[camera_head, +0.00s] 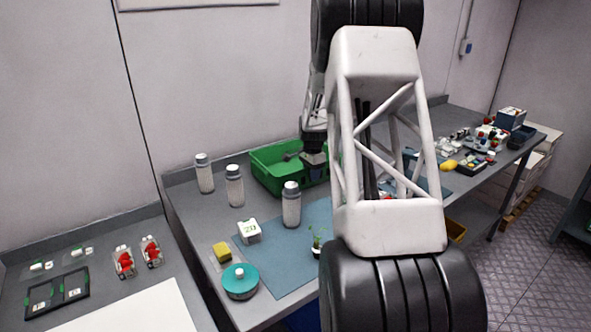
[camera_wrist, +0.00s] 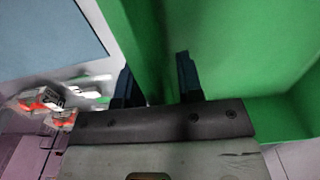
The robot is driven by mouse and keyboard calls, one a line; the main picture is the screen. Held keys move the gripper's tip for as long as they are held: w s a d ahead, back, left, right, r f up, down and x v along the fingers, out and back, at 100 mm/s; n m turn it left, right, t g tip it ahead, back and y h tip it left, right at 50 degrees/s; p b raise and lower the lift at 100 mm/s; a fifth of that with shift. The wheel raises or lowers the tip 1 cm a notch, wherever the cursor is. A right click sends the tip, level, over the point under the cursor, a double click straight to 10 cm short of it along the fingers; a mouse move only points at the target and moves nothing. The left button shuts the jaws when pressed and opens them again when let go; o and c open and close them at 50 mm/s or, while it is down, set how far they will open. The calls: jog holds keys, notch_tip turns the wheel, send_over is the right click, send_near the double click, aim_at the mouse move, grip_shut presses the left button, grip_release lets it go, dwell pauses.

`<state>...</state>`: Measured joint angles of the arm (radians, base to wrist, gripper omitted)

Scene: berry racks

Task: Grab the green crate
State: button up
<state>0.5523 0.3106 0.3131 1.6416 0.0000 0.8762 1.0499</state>
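The green crate (camera_head: 268,178) stands at the back of the grey workbench, by the wall. My gripper (camera_head: 314,172) is at the right part of the crate, and my arm hides some of that end. In the wrist view, my gripper's two fingers (camera_wrist: 155,82) stand apart on either side of the crate's wall (camera_wrist: 142,60). The left finger is outside the wall and the right finger is inside the crate. The fingers look open, with space between them and the wall.
Bottles (camera_head: 291,205) stand in front and left of the crate. A blue mat (camera_head: 285,250), a white cube (camera_head: 249,231), a yellow block (camera_head: 222,252) and a teal round container (camera_head: 240,281) lie nearer. Several small items crowd the bench's right end.

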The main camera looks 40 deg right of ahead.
dwell(0.5)
grip_shut()
